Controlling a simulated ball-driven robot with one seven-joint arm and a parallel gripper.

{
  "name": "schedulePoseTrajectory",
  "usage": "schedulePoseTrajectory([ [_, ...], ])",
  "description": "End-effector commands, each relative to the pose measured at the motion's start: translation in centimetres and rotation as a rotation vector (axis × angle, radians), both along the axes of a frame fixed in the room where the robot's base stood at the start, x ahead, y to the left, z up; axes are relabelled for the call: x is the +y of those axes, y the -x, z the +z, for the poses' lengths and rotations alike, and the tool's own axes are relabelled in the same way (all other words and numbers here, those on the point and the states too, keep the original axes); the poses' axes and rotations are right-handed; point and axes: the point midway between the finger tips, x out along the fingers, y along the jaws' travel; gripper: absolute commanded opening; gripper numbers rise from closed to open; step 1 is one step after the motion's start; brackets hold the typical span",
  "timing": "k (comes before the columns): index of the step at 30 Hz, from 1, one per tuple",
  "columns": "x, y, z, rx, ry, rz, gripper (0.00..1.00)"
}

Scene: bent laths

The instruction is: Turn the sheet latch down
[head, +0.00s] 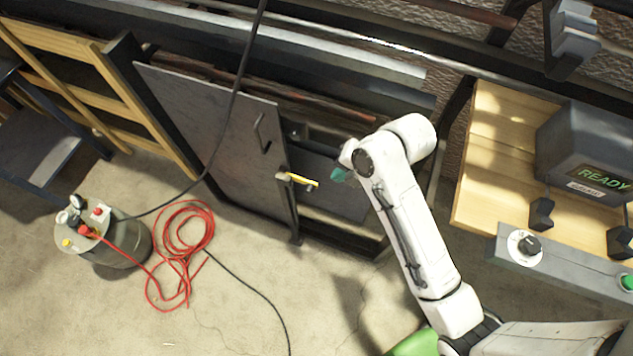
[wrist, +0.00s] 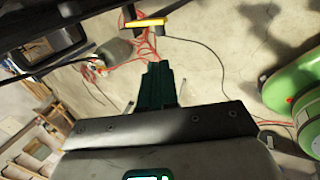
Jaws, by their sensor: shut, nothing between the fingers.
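The latch with a yellow handle (head: 304,180) sits at the right edge of the dark sheet door (head: 205,125). Its handle points right, close to level, sloping slightly down in the head view. In the wrist view the yellow handle (wrist: 148,23) lies across the top, beyond the fingertips. My gripper (head: 340,175) is just right of the handle's free end in the head view, apart from it as far as I can tell. In the wrist view its teal fingers (wrist: 160,66) are together with nothing between them.
A dark panel (head: 330,182) stands behind the handle, right of the door. A wooden bench with a grey READY box (head: 588,150) is on the right. A grey tank (head: 120,245) and coiled red hose (head: 180,250) lie on the floor at left. Concrete floor in front is mostly clear.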

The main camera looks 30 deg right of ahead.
Motion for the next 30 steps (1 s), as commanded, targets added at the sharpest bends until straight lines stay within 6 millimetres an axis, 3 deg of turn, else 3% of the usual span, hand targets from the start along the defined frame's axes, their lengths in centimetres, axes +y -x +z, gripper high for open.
schedulePoseTrajectory([
  [8,0.2,-0.3,-0.8,0.003,0.0,-0.001,0.0],
  [24,2.9,-3.9,-9.4,0.003,0.0,-0.001,0.0],
  [30,3.5,-4.8,-11.5,0.002,-0.001,-0.003,0.0],
])
